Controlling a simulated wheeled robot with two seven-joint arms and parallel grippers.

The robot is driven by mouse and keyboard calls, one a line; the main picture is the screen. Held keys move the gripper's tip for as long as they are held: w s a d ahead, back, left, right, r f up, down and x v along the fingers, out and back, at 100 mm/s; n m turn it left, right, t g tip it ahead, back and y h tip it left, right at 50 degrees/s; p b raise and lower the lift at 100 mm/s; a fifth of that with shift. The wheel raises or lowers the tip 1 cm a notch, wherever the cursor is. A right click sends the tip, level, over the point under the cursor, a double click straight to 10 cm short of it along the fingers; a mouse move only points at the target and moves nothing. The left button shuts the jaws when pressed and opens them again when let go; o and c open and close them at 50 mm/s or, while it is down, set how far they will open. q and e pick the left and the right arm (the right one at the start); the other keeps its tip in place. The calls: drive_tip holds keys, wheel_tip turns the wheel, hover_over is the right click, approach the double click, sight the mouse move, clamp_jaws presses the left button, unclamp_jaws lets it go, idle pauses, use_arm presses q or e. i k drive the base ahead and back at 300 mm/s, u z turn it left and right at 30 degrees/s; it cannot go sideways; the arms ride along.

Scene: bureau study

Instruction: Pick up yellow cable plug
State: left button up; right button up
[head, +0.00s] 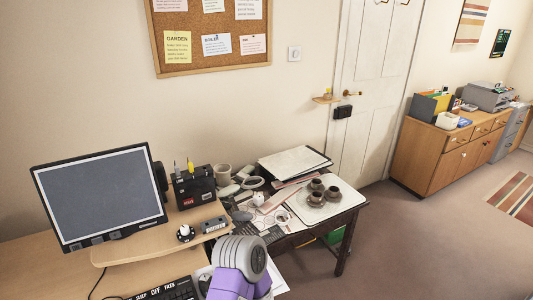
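I cannot clearly make out a yellow cable plug. A small yellow item (327,91) sits on a little wooden wall shelf (323,99) left of the door handle; it is too small to identify. A thin yellow item (190,165) stands upright in the dark desk organiser (194,187). A grey and purple link of my arm shows at the bottom centre, over the desk. No gripper fingers show, so I cannot see either gripper.
A monitor (101,198) stands on a wooden riser (150,242) at left. A cluttered side table holds dark cups (316,198) on a white tray (340,208) and papers. A wooden cabinet (440,158) stands at right. Carpet (410,250) is clear between.

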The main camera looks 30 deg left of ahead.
sight(191, 169)
drive_tip(key=z, duration=0.1)
drive_tip(key=i, duration=1.3)
drive_tip(key=u, duration=0.45)
